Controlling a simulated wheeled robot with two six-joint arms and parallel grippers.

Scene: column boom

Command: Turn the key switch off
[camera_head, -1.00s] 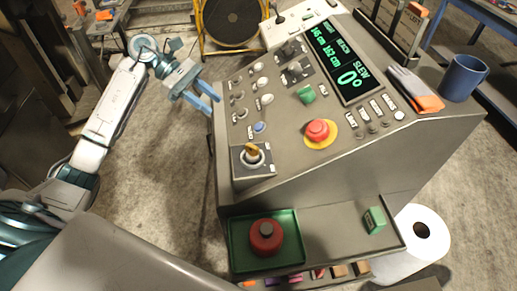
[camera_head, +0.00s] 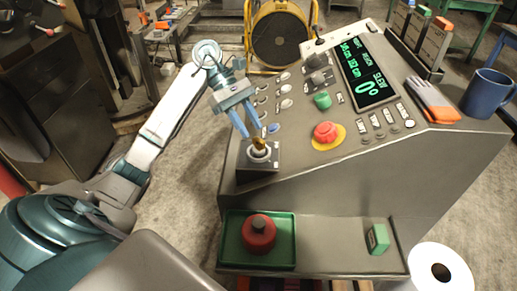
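The key switch (camera_head: 259,154) sits on a dark square plate at the near left corner of the sloping grey console (camera_head: 350,165). It has a silver collar with a brass-coloured key standing up in it. My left gripper (camera_head: 246,129) is just above and behind the key, pointing down toward it. Its two blue fingers are apart, with nothing seen between them. The fingertips look close to the key, but I cannot tell whether they touch it. My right gripper is not in view.
A red emergency button (camera_head: 326,132) on a yellow disc, a green button (camera_head: 322,100) and several knobs stand near the key. A blue mug (camera_head: 487,93) and gloves (camera_head: 433,100) lie at the right. Below is a green tray (camera_head: 228,240) with a red round object (camera_head: 258,235).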

